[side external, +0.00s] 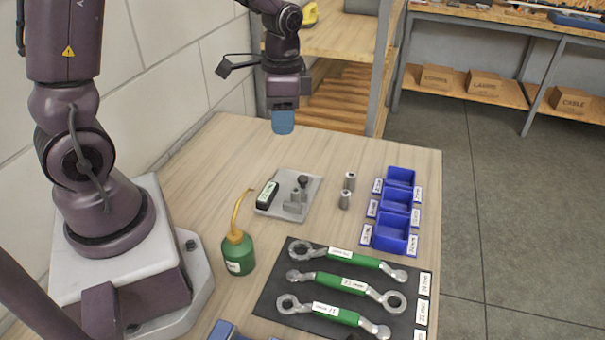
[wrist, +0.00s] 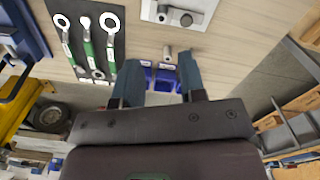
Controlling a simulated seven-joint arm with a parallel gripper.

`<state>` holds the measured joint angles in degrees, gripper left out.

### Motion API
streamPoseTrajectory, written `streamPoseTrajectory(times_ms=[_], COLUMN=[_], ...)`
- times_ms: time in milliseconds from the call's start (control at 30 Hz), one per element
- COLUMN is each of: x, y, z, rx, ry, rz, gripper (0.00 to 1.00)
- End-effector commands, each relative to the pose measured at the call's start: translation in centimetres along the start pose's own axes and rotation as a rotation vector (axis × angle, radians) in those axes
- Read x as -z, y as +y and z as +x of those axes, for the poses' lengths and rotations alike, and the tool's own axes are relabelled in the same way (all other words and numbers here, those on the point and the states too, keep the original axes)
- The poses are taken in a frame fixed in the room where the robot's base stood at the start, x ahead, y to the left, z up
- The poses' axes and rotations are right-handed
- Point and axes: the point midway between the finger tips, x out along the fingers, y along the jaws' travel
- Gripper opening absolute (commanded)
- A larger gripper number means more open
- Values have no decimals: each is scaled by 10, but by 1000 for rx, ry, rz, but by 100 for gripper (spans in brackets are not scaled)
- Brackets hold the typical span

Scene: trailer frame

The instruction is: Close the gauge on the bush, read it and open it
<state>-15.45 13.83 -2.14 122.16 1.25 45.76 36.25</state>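The gauge is a grey plate (side external: 272,211) on the bench with a black readout box (side external: 267,194), small metal blocks and a black knob (side external: 303,181). The readout is too small to read. Part of the gauge plate also shows at the top of the wrist view (wrist: 205,7). I cannot tell whether a bush sits between its jaws. Two metal bushes stand to its right, a rear one (side external: 350,180) and a front one (side external: 344,200). My gripper (side external: 283,122) hangs above the bench's back edge, behind the gauge. In the wrist view its blue fingers (wrist: 159,65) are apart and nothing is held.
Blue labelled bins (side external: 390,240) stand right of the bushes. A green oil can (side external: 238,254) stands front left of the gauge. A black mat (side external: 272,295) with green-handled wrenches (side external: 346,285) lies in front. Bare bench (side external: 330,150) lies behind the gauge.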

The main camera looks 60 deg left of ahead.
Motion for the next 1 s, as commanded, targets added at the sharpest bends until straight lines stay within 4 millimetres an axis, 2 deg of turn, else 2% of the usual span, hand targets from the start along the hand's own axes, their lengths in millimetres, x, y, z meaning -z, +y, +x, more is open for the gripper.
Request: streamPoseTrajectory(times_ms=[33, 100, 167, 300, 400, 567, 667, 1000], x=[6, 14, 22, 37, 40, 40, 40, 41], y=[-10, -22, -30, -42, -44, -44, -44, -44], z=[18, 37, 47, 45, 43, 48, 59, 128], rx=[-21, -35, -36, 5, 21, 23, 20, 19], ry=[-20, -26, -19, 14, 22, 22, 20, 18], rz=[86, 231, 353, 588, 697, 766, 767, 765], gripper=[37, 37, 37, 37, 37, 37, 37, 37])
